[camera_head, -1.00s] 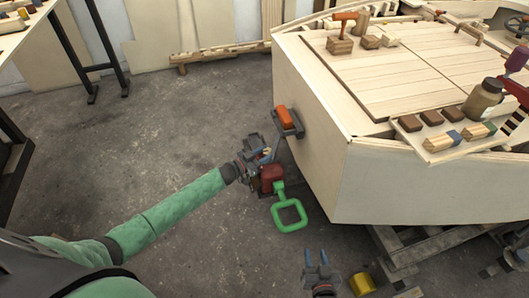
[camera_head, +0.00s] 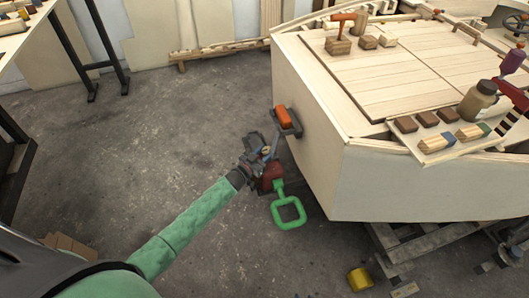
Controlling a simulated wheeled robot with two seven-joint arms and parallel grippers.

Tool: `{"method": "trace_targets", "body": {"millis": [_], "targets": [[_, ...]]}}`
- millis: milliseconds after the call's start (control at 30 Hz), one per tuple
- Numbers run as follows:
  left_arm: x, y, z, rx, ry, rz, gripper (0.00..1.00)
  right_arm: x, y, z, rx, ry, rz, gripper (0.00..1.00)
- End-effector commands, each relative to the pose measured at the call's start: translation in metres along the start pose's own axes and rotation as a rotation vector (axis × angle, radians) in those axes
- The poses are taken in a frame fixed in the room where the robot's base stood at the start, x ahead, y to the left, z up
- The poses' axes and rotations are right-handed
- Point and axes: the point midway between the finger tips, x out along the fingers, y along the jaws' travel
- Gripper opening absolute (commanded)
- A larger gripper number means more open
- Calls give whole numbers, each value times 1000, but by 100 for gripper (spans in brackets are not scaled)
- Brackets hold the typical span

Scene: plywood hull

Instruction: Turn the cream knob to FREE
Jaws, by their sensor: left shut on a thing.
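My left gripper (camera_head: 264,152) is at the near left face of the plywood hull, at a small fitting with a dark red body (camera_head: 271,177). It is shut on the small cream knob (camera_head: 266,151), which shows only as a pale spot between the fingers. The gripper hides most of the knob, and I cannot read any FREE mark or the knob's angle. A green square loop handle (camera_head: 289,212) hangs below the red body. My right gripper is out of view.
An orange piece in a dark bracket (camera_head: 284,117) sits on the hull (camera_head: 400,185) just above my left gripper. A yellow cylinder (camera_head: 360,280) lies on the floor at the front. The grey floor (camera_head: 150,140) to the left is clear.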

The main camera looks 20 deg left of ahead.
Motion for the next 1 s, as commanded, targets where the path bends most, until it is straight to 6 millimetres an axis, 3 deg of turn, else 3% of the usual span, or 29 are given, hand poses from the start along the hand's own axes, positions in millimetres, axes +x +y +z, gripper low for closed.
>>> {"method": "trace_targets", "body": {"millis": [767,800,900,1000], "targets": [[0,0,0,1,0,-47,14,-2,-2,-2,1,1,-1,36],[0,0,0,1,0,-47,39,-2,-2,-2,1,1,-1,36],[0,0,0,1,0,-47,59,-2,-2,-2,1,1,-1,36],[0,0,0,1,0,-47,59,-2,-1,-2,0,1,-1,36]]}}
